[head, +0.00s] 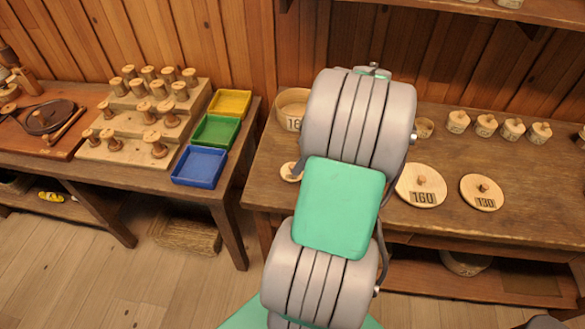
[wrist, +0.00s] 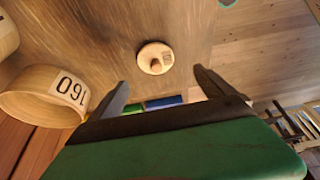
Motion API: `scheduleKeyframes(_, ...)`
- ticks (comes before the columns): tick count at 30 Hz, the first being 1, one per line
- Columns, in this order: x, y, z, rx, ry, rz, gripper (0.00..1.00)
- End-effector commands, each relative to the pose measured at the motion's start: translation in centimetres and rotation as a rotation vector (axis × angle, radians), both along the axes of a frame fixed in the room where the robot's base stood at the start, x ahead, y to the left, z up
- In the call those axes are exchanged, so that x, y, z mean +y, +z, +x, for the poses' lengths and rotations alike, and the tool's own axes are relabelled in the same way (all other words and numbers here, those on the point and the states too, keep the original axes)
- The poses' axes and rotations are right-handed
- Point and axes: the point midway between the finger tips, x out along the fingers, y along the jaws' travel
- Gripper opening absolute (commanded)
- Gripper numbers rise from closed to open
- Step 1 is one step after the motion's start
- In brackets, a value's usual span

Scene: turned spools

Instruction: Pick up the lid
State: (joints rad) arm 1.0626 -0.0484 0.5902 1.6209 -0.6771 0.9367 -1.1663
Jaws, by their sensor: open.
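Three round wooden lids lie on the right-hand bench in the head view: one marked 160 (head: 422,187), one marked 130 (head: 482,193), and a small one (head: 289,172) partly hidden by my arm. In the wrist view a small round lid (wrist: 155,58) with a knob and a label too small to read lies on the bench, ahead of the fingers and between their lines. My gripper (wrist: 163,84) is open and empty, apart from this lid. In the head view my arm hides most of the gripper.
A round wooden box marked 160 (wrist: 42,95) stands left of the gripper in the wrist view. Several small lidded pots (head: 486,126) line the bench's back. Yellow (head: 230,103), green (head: 215,132) and blue (head: 199,166) trays and a stepped spool rack (head: 128,124) occupy the left bench.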

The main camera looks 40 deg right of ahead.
Motion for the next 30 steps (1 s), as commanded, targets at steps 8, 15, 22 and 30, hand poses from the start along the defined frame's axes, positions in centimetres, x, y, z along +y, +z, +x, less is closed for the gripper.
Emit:
scheduleKeyframes(8,0.3,-3.1,0.8,-0.009,0.016,0.001,0.93)
scheduleKeyframes(15,1.1,-6.8,2.2,-0.008,0.014,0.0,0.93)
scheduleKeyframes(22,1.1,-7.3,2.3,-0.009,0.013,-0.003,0.93)
scheduleKeyframes(30,1.1,-7.2,2.3,-0.009,0.012,-0.003,0.72)
